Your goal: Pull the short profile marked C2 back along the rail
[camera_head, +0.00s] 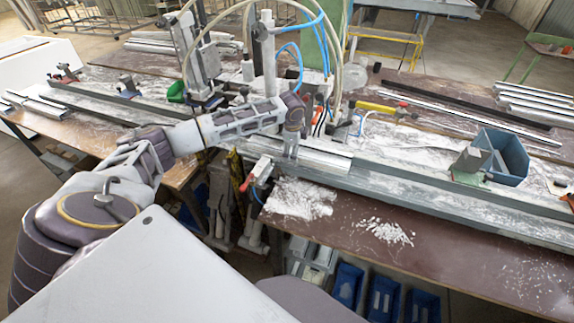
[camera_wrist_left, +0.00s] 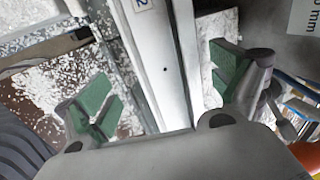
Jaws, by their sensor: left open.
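A short, pale profile (camera_head: 326,160) lies along the long grey rail (camera_head: 440,200) near the middle of the bench in the head view. In the left wrist view, the white profile (camera_wrist_left: 150,50) runs between my fingers; a label ending in "2" shows at the top edge, its first character not readable. My left gripper (camera_head: 290,153) is over the profile in the head view. In the left wrist view, its green-padded fingers (camera_wrist_left: 165,92) stand open, one on each side of the profile, with visible gaps. My right gripper is not in view.
A red-handled clamp (camera_head: 262,171) stands at the rail's front edge, close to my left gripper. Vertical machinery with blue hoses (camera_head: 268,50) rises just behind. A blue-grey bin (camera_head: 503,155) stands at the right. White shavings (camera_head: 300,198) lie on the brown bench top.

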